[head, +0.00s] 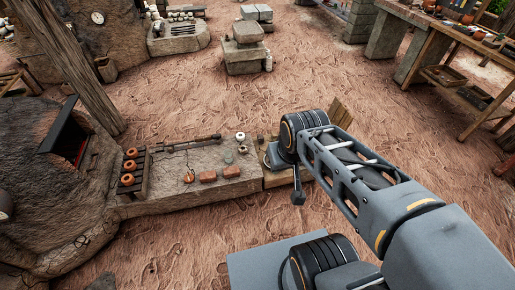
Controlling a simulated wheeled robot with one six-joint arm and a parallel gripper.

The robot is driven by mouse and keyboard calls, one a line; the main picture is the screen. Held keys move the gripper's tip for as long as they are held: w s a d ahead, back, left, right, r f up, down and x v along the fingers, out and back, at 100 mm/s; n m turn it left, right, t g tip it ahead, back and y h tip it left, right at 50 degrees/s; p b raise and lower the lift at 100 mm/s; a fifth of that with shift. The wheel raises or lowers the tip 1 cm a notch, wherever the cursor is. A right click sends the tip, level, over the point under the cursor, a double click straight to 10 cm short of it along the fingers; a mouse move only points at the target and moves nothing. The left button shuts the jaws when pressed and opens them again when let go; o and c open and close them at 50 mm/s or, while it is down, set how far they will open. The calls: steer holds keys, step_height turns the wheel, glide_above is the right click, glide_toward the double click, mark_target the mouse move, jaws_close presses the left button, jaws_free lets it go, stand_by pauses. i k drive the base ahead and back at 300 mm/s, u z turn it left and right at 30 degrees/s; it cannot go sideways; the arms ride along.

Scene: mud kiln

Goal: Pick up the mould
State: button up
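I cannot pick out the mould for certain; the things on the low stone bench (160,203) are small in the head view. Two reddish-brown blocks (208,177) lie along its front edge. A whitish round thing (241,137) and small round pieces (228,157) sit near its right end. My arm reaches in from the lower right. My gripper (298,198) seems to be the small dark end hanging down just right of the bench; its fingers are too small to read. My arm hides part of the ground and things behind it.
A dark rack with orange ring-shaped pots (128,180) stands at the bench's left, beside a mud kiln (45,135) with a glowing opening. Long tools (190,139) lie along the bench's back. A wooden post (75,65) leans behind. A wooden workbench (440,60) stands right. Open mud ground lies between.

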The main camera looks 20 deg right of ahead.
mark_target(242, 149)
steer(key=i, duration=1.65)
